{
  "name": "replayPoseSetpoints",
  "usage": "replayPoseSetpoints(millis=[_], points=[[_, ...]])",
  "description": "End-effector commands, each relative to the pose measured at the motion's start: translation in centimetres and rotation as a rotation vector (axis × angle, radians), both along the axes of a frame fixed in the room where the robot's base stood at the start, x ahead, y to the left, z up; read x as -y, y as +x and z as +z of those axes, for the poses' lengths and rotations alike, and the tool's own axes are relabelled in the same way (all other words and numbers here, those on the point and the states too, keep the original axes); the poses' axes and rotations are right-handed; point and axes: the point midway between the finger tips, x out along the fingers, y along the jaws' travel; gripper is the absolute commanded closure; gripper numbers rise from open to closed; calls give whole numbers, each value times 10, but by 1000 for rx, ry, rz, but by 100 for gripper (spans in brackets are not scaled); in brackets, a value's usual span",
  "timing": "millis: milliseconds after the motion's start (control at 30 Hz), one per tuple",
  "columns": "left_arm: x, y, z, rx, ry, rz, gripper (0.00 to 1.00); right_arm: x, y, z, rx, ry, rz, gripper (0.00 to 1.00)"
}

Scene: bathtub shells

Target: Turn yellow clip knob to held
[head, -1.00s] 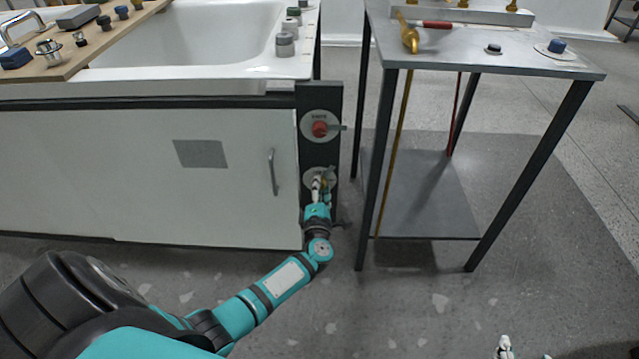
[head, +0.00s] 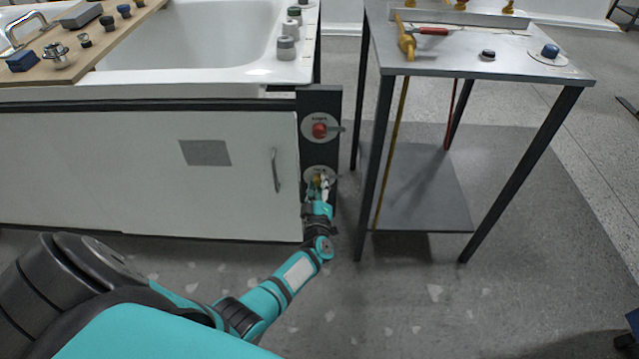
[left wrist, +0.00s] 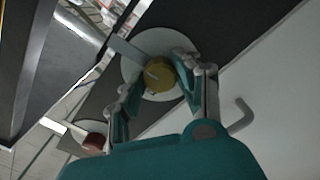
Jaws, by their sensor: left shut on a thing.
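The yellow clip knob (left wrist: 159,75) sits on a round pale plate (left wrist: 135,50) on the dark vertical panel at the tub's end. In the head view the knob (head: 317,179) is small and partly hidden by my left gripper (head: 321,187). In the left wrist view my left gripper (left wrist: 158,82) has a finger on each side of the knob and is shut on it. A short pale mark or pointer shows on the knob's face. The label on the plate is too small to read. My right gripper is not in view.
A red knob (head: 320,130) sits above on the same dark panel (head: 320,100). The white cabinet front (head: 100,170) with a handle lies left. A metal table (head: 480,60) with black legs stands close on the right, with floor between.

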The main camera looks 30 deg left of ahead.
Motion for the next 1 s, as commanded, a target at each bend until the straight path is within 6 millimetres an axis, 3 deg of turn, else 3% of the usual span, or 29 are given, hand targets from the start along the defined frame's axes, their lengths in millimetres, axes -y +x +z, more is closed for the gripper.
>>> replayPoseSetpoints(millis=[333, 833, 867, 1000], points=[[2, 0, -2, -66, 96, -3, 98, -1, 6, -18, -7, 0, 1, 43], [2, -1, -3, -74, 110, -3, 98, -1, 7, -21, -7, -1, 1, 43], [2, -1, -3, -73, 109, -3, 62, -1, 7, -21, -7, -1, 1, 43], [1, 0, -2, -72, 110, -2, 44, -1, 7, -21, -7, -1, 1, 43]])
